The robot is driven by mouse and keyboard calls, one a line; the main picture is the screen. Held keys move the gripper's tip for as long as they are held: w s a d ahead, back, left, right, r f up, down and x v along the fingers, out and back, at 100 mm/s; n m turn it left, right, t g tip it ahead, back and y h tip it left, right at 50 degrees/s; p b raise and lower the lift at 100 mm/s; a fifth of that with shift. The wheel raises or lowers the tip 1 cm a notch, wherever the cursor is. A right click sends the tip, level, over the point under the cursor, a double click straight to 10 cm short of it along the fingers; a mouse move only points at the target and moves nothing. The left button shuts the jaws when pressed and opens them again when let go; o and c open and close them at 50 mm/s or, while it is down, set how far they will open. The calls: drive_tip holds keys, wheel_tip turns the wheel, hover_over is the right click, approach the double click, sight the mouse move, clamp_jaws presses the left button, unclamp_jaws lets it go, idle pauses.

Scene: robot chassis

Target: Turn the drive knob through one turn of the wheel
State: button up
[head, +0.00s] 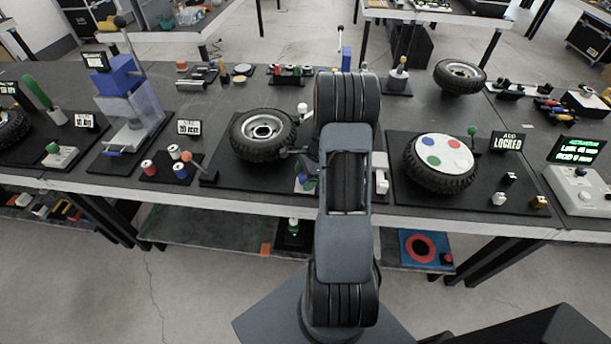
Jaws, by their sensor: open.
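A black-tyred wheel (262,133) with a grey metal rim lies on a dark base plate left of my arm. My gripper (290,152) shows as a small dark shape at the wheel's right edge, open; whether it touches anything is unclear. A white knob (302,107) stands behind it, at the wheel's upper right. A green and blue part (305,184) shows below my gripper, partly hidden by my arm. I cannot tell which of these is the drive knob. Another wheel (440,163), with a white disc and coloured spots, lies right of my arm.
A sign reading LOCKED (506,143) and a green knob (473,131) stand by the right wheel. A blue press (122,90) and small spools (178,165) stand to the left. A loose wheel (460,76) lies at the back right. My arm hides the bench's middle.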

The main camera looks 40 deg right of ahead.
drive_tip(key=c, duration=0.9)
